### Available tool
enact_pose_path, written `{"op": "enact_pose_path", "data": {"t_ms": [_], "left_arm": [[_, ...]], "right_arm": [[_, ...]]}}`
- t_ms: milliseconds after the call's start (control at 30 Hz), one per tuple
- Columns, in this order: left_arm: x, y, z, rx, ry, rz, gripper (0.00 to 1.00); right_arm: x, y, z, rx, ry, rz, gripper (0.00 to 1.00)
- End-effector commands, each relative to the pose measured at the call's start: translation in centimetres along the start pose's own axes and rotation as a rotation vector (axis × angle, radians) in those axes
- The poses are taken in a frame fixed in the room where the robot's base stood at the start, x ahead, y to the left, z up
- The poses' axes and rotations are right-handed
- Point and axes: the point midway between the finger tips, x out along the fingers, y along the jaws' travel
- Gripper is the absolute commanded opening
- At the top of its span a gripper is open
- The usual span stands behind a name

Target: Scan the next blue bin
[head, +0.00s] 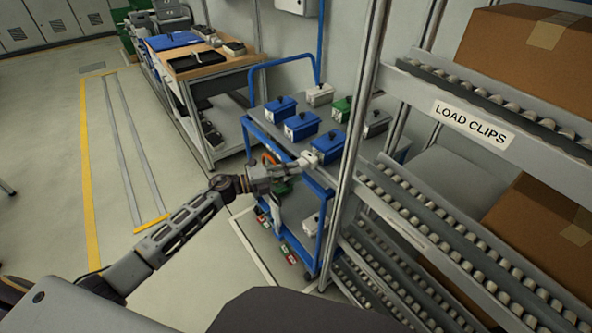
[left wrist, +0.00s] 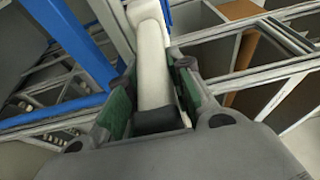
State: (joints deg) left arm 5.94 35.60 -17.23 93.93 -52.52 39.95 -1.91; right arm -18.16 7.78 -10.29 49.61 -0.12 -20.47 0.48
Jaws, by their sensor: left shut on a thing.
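Three blue bins with dark tops stand on the top of a blue-framed cart (head: 304,148): a rear one (head: 280,109), a middle one (head: 301,126) and a near one (head: 328,148). My left gripper (head: 283,171) is at the cart's near left side, just left of the near blue bin. It is shut on a white scanner (head: 305,160), whose end points toward that bin; I cannot tell whether they touch. In the left wrist view the white scanner (left wrist: 152,62) sits between the green-padded fingers. My right gripper is not in view.
A white bin (head: 320,95), a green bin (head: 341,110) and a grey bin (head: 376,123) share the cart top. A roller rack (head: 440,210) with cardboard boxes (head: 535,55) stands close on the right. A workbench (head: 200,62) stands behind. The floor at left is clear.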

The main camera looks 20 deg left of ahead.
Motion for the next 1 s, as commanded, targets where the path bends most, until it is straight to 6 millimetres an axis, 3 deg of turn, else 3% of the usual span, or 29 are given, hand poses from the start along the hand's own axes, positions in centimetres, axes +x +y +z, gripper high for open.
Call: {"op": "enact_pose_path", "data": {"t_ms": [1000], "left_arm": [[-5.0,-0.2,-2.0,0.001,0.000,-0.002,0.00]], "right_arm": [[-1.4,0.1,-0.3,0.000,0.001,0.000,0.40]]}}
